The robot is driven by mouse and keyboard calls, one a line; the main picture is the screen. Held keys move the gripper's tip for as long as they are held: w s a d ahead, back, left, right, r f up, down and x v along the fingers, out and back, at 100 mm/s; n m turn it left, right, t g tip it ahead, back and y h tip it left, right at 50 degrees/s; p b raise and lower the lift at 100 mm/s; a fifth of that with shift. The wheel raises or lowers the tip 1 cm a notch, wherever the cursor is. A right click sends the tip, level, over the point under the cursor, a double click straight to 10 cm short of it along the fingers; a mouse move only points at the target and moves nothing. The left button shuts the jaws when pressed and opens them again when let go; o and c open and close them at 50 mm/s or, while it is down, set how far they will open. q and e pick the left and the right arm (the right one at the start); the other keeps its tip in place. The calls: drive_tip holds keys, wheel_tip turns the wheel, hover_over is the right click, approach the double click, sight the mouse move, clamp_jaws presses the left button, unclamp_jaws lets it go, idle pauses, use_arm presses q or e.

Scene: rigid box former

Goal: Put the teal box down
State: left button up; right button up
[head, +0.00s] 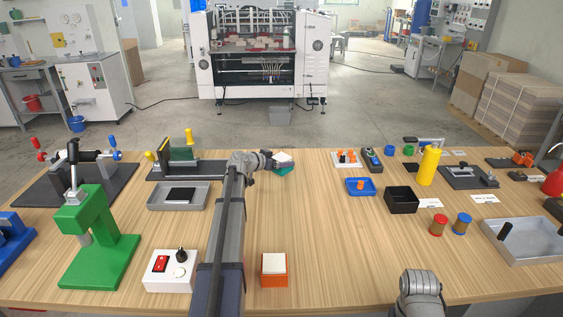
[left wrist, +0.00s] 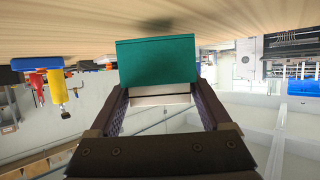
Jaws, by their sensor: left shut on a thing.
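The teal box (head: 283,169) has a white upper part and is at the far middle of the wooden table. My left gripper (head: 271,161) reaches out to it from the left and is shut on it. In the left wrist view the teal box (left wrist: 157,60) sits between the two fingers, its white part toward the palm and its teal part toward the table. A dark shadow lies on the wood close by the box; I cannot tell whether its underside touches the table. My right gripper is not in view; only part of my right arm shows at the bottom.
An orange box with a white top (head: 274,270) stands near the front edge. A grey tray (head: 154,206) lies left, a blue tray (head: 352,189) and a black bin (head: 401,208) right. Bare wood surrounds the teal box's near and right sides.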

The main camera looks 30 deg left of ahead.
use_arm(q)
wheel_tip(320, 180, up, 9)
drive_tip(key=p, duration=0.8)
drive_tip(key=shift+r, duration=0.2)
